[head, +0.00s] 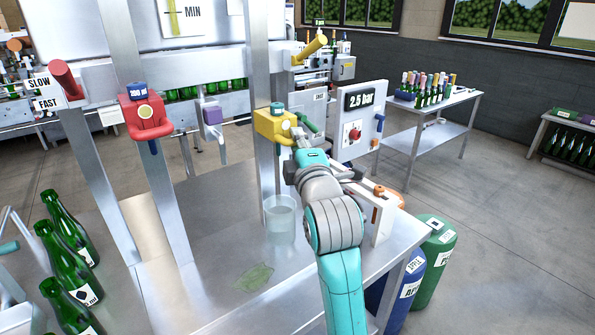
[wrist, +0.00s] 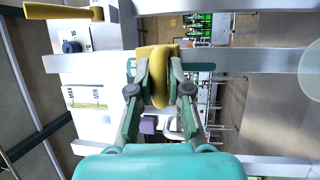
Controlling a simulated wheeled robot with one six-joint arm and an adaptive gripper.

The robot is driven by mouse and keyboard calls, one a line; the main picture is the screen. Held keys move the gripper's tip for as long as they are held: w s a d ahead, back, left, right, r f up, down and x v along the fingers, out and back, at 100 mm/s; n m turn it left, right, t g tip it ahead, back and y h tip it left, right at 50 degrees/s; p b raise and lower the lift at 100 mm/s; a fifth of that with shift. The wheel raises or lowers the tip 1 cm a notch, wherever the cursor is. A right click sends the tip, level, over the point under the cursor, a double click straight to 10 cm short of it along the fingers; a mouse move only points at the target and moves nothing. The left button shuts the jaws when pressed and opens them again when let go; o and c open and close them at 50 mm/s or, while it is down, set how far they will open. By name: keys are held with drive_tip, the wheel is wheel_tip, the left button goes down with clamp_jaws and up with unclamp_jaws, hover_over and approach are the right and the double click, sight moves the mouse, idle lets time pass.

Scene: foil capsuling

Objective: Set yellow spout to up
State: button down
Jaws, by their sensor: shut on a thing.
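The yellow spout (head: 272,123), a yellow block with a rounded handle and a blue cap on top, is fixed to the metal post in the middle of the head view. My gripper (head: 291,138) is at the front of it, and my wrist hides part of this contact. In the wrist view my gripper (wrist: 159,64) has its two fingers closed on either side of the rounded yellow handle of the spout (wrist: 158,88). A clear glass container (head: 281,222) stands on the metal table below the spout.
A red spout (head: 146,117) is on the post to the left. A panel reading 2.5 bar (head: 359,99) is to the right, close to my arm. A yellow lever (head: 311,48) is above. Green bottles (head: 66,226) stand at the left. A green cloth-like piece (head: 254,277) lies on the table.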

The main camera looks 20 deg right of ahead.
wheel_tip(320, 180, up, 9)
drive_tip(key=shift+s+r, duration=0.1)
drive_tip(key=shift+r, duration=0.1)
idle(0.3)
drive_tip(key=c, duration=1.1)
unclamp_jaws()
drive_tip(key=shift+c, duration=0.2)
drive_tip(key=shift+f, duration=0.1)
drive_tip(key=s+f, duration=0.1)
drive_tip(key=s, duration=1)
drive_tip(key=shift+s+a+f, duration=0.3)
drive_tip(key=shift+a+f, duration=0.1)
drive_tip(key=shift+a, duration=0.05)
drive_tip(key=shift+f, duration=0.1)
